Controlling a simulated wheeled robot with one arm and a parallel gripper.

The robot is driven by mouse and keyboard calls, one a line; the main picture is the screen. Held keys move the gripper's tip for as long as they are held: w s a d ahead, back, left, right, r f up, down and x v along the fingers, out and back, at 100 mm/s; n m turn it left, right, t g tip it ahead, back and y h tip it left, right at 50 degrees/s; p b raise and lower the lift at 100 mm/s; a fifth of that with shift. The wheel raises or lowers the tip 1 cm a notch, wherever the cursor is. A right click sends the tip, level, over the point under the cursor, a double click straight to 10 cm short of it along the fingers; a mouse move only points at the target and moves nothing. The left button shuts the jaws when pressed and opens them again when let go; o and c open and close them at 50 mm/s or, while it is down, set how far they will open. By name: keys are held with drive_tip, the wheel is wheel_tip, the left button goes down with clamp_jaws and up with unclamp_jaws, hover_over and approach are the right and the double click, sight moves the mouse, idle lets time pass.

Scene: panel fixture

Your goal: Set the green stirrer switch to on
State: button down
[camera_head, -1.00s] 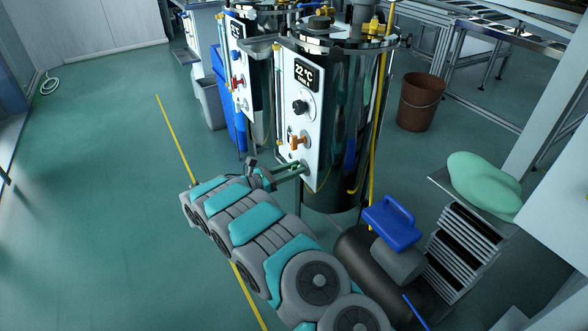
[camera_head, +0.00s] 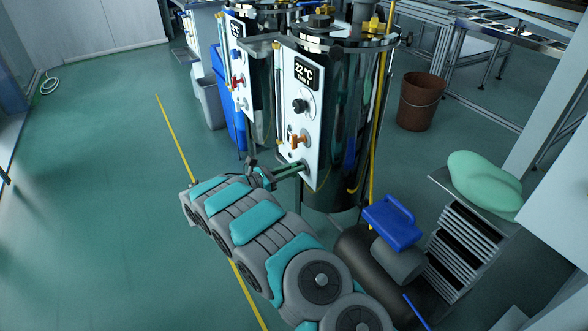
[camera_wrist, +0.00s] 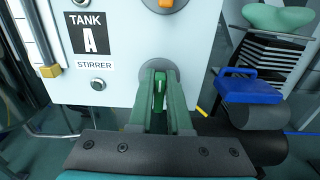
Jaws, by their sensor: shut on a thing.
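The green stirrer switch (camera_wrist: 159,88) is on the white panel (camera_wrist: 110,18), low and right of the "STIRRER" label (camera_wrist: 94,65). In the wrist view its green lever looks roughly upright, on a round grey base. My gripper (camera_wrist: 160,75) is shut on the lever, one finger on each side. In the head view my gripper (camera_head: 298,167) reaches the lower part of the panel, and its fingers largely hide the switch. I cannot read any on or off mark.
An orange valve handle (camera_head: 298,141) sits just above the switch. A black knob (camera_head: 299,105) and a 22 °C display (camera_head: 304,74) are higher on the panel. A blue box-like object (camera_head: 388,222) is on the right.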

drive_tip(key=shift+f+m+b, duration=0.1)
drive_tip(key=shift+m+b, duration=0.3)
drive_tip(key=shift+b, duration=0.1)
drive_tip(key=m+b, duration=0.2)
drive_tip(key=b, duration=0.1)
drive_tip(key=shift+s+d+f+m+b, duration=0.1)
drive_tip(key=shift+d+f+m+b, duration=0.1)
drive_tip(key=shift+f+m+b, duration=0.15)
drive_tip(key=shift+s+d+f+m+b, duration=0.1)
drive_tip(key=shift+m+b, duration=2.2)
drive_tip(key=shift+s+a+f+m+b, duration=0.1)
drive_tip(key=shift+s+m+b, duration=0.05)
drive_tip(key=shift+m+b, duration=2.2)
drive_tip(key=shift+s+d+m+b, duration=0.1)
drive_tip(key=shift+m+b, duration=2.2)
drive_tip(key=c, duration=0.9)
unclamp_jaws()
